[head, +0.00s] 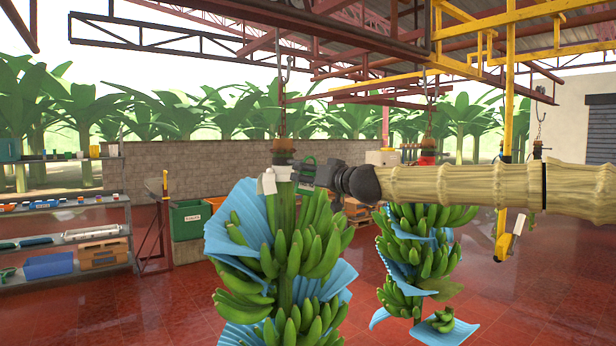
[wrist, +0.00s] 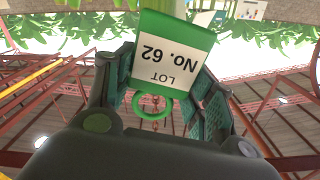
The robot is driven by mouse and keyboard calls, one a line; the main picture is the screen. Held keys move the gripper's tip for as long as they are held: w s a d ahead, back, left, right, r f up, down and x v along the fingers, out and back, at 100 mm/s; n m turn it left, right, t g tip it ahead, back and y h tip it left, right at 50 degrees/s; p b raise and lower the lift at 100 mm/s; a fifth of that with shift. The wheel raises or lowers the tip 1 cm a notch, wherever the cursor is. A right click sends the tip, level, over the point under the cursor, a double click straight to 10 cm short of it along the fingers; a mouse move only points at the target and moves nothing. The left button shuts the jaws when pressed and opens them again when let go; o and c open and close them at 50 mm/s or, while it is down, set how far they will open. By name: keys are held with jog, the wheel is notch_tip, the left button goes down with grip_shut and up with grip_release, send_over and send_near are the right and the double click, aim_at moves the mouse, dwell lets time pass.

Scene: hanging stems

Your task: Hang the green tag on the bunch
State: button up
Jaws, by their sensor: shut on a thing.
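The green tag (wrist: 170,55) has a white panel reading "LOT No. 62", upside down in the wrist view, and a green ring (wrist: 152,105) at its lower end. My gripper (wrist: 163,75) is shut on the tag, with one finger on each side. In the head view, my gripper (head: 306,172) is at the top of the nearer banana bunch (head: 290,265), beside its stem. Whether the ring touches the stem is unclear.
A second bunch (head: 420,250) with blue sheets hangs to the right, behind my arm. Shelves (head: 65,235) with trays and green bins (head: 190,218) stand at the left. The red floor between is mostly clear.

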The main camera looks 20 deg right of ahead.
jog(key=shift+b+x, duration=0.8)
jog(key=shift+x, duration=2.5)
dwell(3.8)
jog(key=shift+a+f+b, duration=0.25)
jog(key=shift+b, duration=0.15)
dwell(0.5)
